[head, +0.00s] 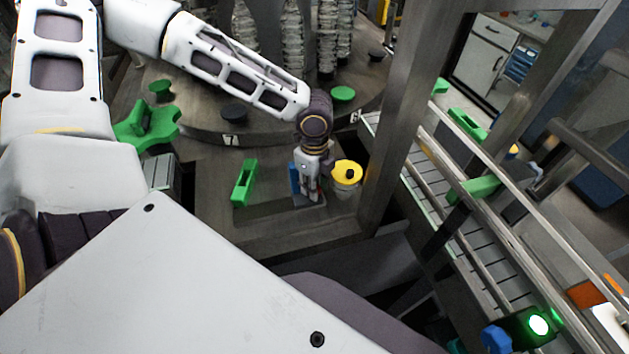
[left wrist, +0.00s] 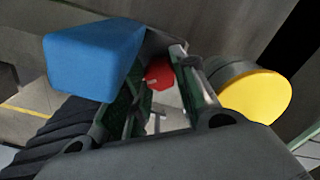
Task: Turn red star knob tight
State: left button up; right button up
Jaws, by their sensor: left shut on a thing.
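The red star knob (left wrist: 159,74) shows in the left wrist view between the fingers of my left gripper (left wrist: 155,100). Only part of its red face is visible; the fingers hide its sides. In the head view my left gripper (head: 312,190) points down at the machine's small metal block, and the knob is mostly hidden behind it. The left gripper is shut on the red knob. My right gripper is not in view.
A blue block (left wrist: 92,58) and a yellow-topped cylinder (left wrist: 255,97) stand close on either side of the left fingers. In the head view the yellow cap (head: 347,172) is just right of the gripper. A green handle (head: 244,183) lies left, and a steel post (head: 395,110) rises right.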

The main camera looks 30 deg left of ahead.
pick_arm(q)
jog(key=shift+m, duration=0.4)
jog(key=o, duration=1.1)
jog(key=shift+c, duration=0.2)
notch_tip(320, 180, up, 12)
dwell(0.5)
